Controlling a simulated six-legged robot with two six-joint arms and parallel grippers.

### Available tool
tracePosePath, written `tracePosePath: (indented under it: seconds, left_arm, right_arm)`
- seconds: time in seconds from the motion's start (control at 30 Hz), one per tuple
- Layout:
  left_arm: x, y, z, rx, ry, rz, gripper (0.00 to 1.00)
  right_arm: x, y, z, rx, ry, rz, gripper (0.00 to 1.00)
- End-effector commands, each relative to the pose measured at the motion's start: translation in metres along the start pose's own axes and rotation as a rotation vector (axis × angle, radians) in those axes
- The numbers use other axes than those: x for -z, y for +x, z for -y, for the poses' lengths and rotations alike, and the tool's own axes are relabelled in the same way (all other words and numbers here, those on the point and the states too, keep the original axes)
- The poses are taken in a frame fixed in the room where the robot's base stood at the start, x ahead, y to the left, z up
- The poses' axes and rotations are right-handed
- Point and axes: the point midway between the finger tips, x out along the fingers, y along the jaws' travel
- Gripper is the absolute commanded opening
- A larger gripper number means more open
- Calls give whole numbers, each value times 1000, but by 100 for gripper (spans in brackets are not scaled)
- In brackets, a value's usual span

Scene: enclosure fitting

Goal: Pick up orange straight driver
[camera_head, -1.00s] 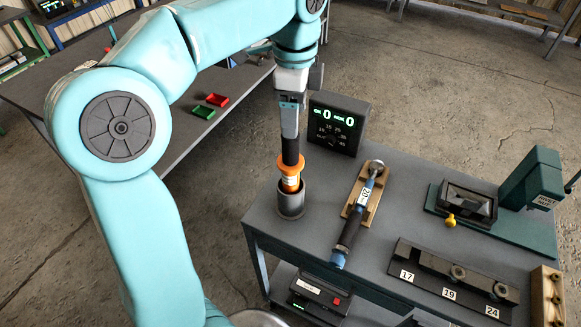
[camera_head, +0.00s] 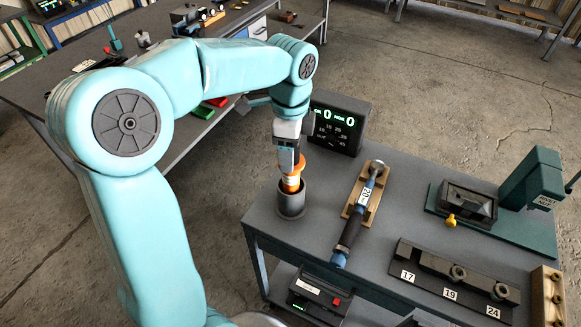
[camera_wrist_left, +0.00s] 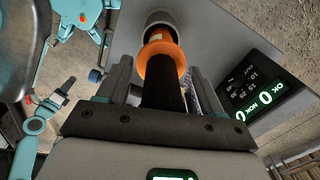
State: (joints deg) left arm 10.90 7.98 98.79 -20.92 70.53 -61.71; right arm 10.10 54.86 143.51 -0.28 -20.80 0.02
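The orange straight driver (camera_head: 292,183) stands upright in a dark grey cup-shaped holder (camera_head: 291,203) at the left corner of the bench. Its orange collar and white band show above the holder; its lower end is hidden inside. In the left wrist view the orange collar (camera_wrist_left: 163,60) and the black upper body lie between my left fingers. My left gripper (camera_head: 289,165) is lowered over the driver from above. In the wrist view its fingers (camera_wrist_left: 160,88) are apart, one on each side of the black body, with a gap at the left finger. My right gripper is not in view.
A blue-grey tool with a tag marked 20 (camera_head: 359,210) lies on a wooden cradle to the right. A display box (camera_head: 337,123) stands close behind the holder. A rack marked 17, 19, 24 (camera_head: 450,275) and a green press (camera_head: 530,185) are further right.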

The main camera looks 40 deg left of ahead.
Motion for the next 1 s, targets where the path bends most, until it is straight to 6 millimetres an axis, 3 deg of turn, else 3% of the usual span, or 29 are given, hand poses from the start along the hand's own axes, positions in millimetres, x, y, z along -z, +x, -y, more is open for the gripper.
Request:
tracePosePath:
  seconds: [0.03, 0.17, 0.2, 0.67, 0.87, 1.0]
  left_arm:
    - [0, 0, 0, 0, 0, 0, 48]
    - [0, 0, 0, 0, 0, 0, 6]
    - [0, 0, 0, 0, 0, 0, 0]
    - [1, -13, 1, 6, 0, -2, 0]
    - [1, -45, 1, 8, -1, -4, 0]
    - [1, -77, 1, 9, -1, -4, 0]
  right_arm:
    - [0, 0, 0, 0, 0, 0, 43]
    - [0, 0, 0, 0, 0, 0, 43]
    - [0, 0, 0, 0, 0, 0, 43]
    - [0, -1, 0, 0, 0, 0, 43]
    - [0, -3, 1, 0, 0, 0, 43]
    - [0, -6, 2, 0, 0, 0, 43]
